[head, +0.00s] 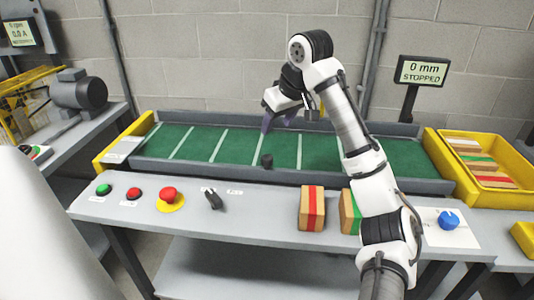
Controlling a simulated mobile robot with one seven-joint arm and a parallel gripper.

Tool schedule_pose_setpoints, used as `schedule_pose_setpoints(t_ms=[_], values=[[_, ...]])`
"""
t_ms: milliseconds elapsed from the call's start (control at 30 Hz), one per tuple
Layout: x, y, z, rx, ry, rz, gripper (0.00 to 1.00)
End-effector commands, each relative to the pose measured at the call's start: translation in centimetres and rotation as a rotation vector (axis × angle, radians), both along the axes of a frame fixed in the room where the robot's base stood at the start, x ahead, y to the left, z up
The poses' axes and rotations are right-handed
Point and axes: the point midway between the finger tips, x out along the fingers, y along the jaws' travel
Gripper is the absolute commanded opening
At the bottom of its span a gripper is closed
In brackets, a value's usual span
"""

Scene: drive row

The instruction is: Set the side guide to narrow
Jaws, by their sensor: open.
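A small black lever (213,199) stands on the front ledge of the conveyor table, with two small labels above it too small to read. A black knob (266,161) sits at the near edge of the green belt (240,145). I cannot tell for sure which one belongs to the side guide, or its setting. My gripper (279,119) is open and empty, with purple fingers. It hangs above the back of the belt, apart from the lever and beyond the knob in the picture.
A green button (103,190), a red button (134,193) and a red stop button (169,195) are at the left. Boxes with a red stripe (312,208) and a green stripe (349,212) stand right. A blue knob (448,220) is far right. A display (423,71) reads "0 mm STOPPED".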

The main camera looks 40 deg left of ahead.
Motion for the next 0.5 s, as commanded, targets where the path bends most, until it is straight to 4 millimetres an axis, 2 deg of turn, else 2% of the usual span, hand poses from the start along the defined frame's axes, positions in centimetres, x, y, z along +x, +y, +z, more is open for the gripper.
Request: schedule_pose_setpoints(t_ms=[67,167,267,500], values=[[0.2,-0.8,0.1,-0.034,0.017,-0.005,0.54],[0.2,-0.9,-0.6,-0.046,0.026,-0.004,0.54],[0.3,-0.3,-1.9,-0.045,0.027,-0.002,0.54],[0.7,1.5,-6.4,-0.044,0.026,-0.003,0.54]])
